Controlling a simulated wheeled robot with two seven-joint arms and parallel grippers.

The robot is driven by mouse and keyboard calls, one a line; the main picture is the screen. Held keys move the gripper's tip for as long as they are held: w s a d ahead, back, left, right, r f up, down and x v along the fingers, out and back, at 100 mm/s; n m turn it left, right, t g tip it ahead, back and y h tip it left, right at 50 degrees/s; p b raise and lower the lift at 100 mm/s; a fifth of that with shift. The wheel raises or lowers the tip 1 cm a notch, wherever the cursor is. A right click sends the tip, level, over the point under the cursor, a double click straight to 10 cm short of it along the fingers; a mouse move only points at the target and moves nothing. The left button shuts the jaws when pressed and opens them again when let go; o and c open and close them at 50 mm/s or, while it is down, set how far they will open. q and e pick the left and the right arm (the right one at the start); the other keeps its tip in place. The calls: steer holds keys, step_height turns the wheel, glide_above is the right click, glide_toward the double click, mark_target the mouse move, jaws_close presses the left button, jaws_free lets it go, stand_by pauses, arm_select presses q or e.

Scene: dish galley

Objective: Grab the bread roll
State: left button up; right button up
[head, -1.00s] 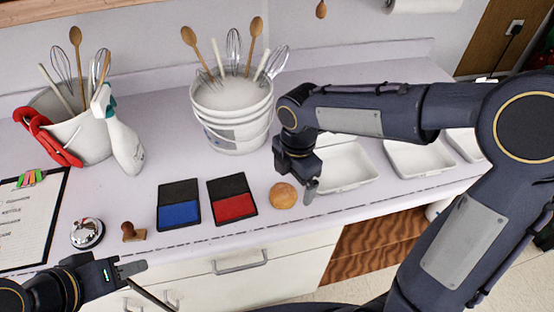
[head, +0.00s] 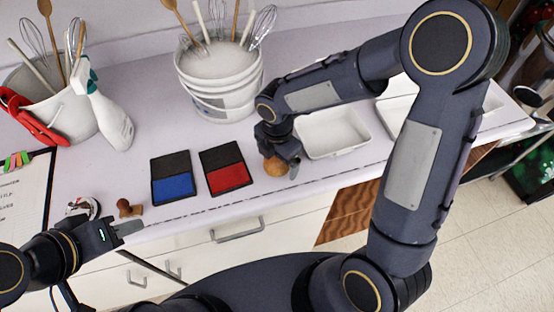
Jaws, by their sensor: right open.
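The round brown bread roll (head: 274,167) lies on the pale counter, to the right of the red ink pad. My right gripper (head: 281,168) is over the roll from above, pointing down, with its jaws open. The gripper hides the roll's upper right part, and I cannot tell whether the fingers touch it. My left gripper (head: 130,228) is low at the left, at the counter's front edge, away from the roll. Its fingers point right, and I cannot tell whether they are apart.
A red ink pad (head: 229,178) and a blue ink pad (head: 174,187) lie left of the roll. A wooden stamp (head: 129,208) is near my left gripper. A white bucket (head: 222,104) with utensils stands behind. A white tray (head: 335,138) is to the right. A spray bottle (head: 108,117) stands left.

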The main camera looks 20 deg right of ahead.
steer(key=c, duration=1.1)
steer(key=shift+o, duration=0.2)
steer(key=shift+r, duration=0.2)
